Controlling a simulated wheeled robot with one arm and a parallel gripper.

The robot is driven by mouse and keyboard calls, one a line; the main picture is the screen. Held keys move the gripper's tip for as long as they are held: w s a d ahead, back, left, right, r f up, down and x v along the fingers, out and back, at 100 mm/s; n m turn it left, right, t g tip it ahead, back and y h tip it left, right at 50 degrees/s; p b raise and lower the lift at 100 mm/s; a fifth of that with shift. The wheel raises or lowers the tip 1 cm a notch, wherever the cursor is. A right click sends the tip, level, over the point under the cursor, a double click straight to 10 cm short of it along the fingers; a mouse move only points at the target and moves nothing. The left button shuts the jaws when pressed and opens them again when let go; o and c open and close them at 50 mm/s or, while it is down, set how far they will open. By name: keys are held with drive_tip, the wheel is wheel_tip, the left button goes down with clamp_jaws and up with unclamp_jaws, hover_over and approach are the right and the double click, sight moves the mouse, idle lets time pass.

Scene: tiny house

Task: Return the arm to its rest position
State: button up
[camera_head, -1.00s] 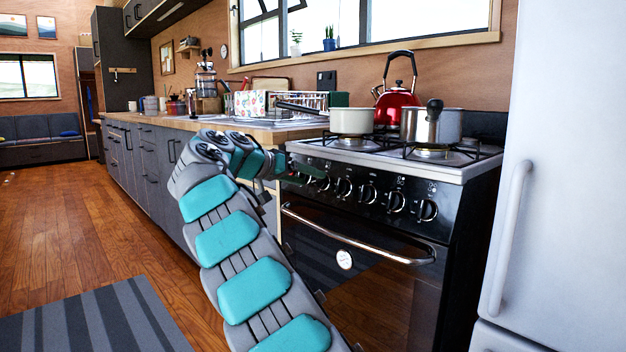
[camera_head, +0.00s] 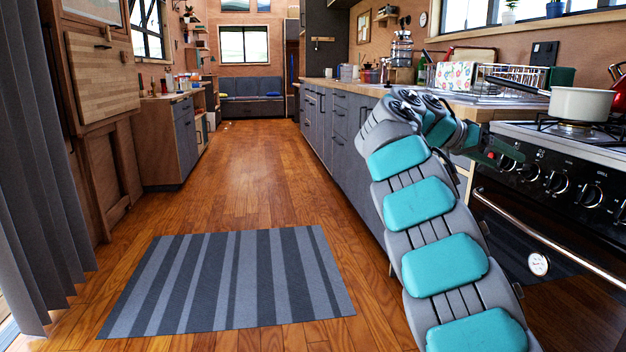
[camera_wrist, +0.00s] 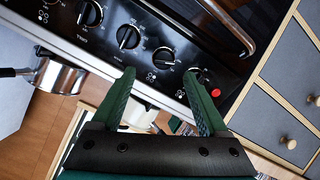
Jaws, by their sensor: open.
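My arm (camera_head: 430,207), grey with teal pads, rises from the bottom right of the head view and bends near the counter corner. Its end points right, toward the stove front. My gripper (camera_wrist: 160,92) shows in the wrist view with two dark green fingers spread apart and nothing between them. The black stove control panel (camera_wrist: 150,45) with its knobs lies beyond the fingertips; I cannot tell the exact gap. In the head view the gripper is small and partly hidden behind the wrist.
The stove (camera_head: 560,190) stands at the right with a white pot (camera_head: 580,103) on top. Grey cabinets (camera_head: 340,125) run along the right side. A striped rug (camera_head: 232,280) lies on the open wooden floor. A grey curtain (camera_head: 40,170) hangs at the left.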

drive_tip(key=s+a+f+n+y+p, duration=0.2)
drive_tip(key=s+a+f+y, duration=0.15)
drive_tip(key=s, duration=0.45)
drive_tip(key=s+a+f+n+y+p, duration=0.2)
drive_tip(key=s+a, duration=0.2)
drive_tip(key=s, duration=0.4)
drive_tip(key=s+a+f+n+g+y+p, duration=0.1)
drive_tip(key=s+a+f+n+y, duration=0.3)
drive_tip(key=s+a+f, duration=0.5)
drive_tip(key=s+a+f+n+g+y+p, duration=0.1)
drive_tip(key=s+a+f+n+y+p, duration=0.3)
drive_tip(key=s+a+f, duration=0.4)
drive_tip(key=s+a, duration=0.6)
drive_tip(key=s, duration=0.3)
drive_tip(key=shift+s+a+f, duration=0.2)
drive_tip(key=shift+a+f, duration=0.15)
drive_tip(key=shift+a, duration=0.05)
